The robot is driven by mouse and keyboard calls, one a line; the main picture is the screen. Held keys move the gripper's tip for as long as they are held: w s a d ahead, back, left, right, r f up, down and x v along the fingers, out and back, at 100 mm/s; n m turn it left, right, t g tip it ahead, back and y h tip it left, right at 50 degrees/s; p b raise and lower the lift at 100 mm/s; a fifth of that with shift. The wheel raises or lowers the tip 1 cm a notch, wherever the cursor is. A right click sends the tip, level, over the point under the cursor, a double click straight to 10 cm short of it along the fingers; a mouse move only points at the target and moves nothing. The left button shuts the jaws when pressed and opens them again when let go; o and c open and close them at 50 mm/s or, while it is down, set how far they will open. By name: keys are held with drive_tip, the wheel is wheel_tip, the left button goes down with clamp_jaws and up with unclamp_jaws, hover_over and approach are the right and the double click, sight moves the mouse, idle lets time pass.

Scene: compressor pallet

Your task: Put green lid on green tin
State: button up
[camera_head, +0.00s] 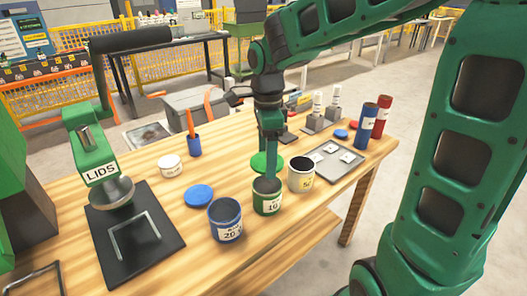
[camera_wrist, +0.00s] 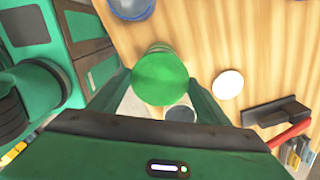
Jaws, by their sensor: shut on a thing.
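The round green lid (camera_wrist: 160,78) is between my gripper's fingers in the wrist view, its flat face toward the camera. In the head view the lid (camera_head: 259,161) shows partly behind a finger. My gripper (camera_head: 270,172) points down and is shut on the lid. The green tin (camera_head: 267,202), labelled 10, stands upright on the wooden table just below the fingertips, apparently open. A green ridged part shows past the lid in the wrist view, probably the tin (camera_wrist: 158,47). I cannot tell the gap between lid and tin.
A blue tin (camera_head: 226,224) stands left of the green tin and a white tin (camera_head: 301,177) close on its right. A blue lid (camera_head: 199,195) and a grey tray (camera_head: 334,162) lie nearby. A lids stand (camera_head: 99,170) is at left.

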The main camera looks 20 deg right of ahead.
drive_tip(key=shift+d+f, duration=0.1)
drive_tip(key=shift+f, duration=2.8)
drive_tip(key=shift+f, duration=0.5)
idle(0.5)
drive_tip(key=o, duration=1.3)
drive_tip(key=shift+r, duration=0.1)
drive_tip(key=shift+r, duration=3.4)
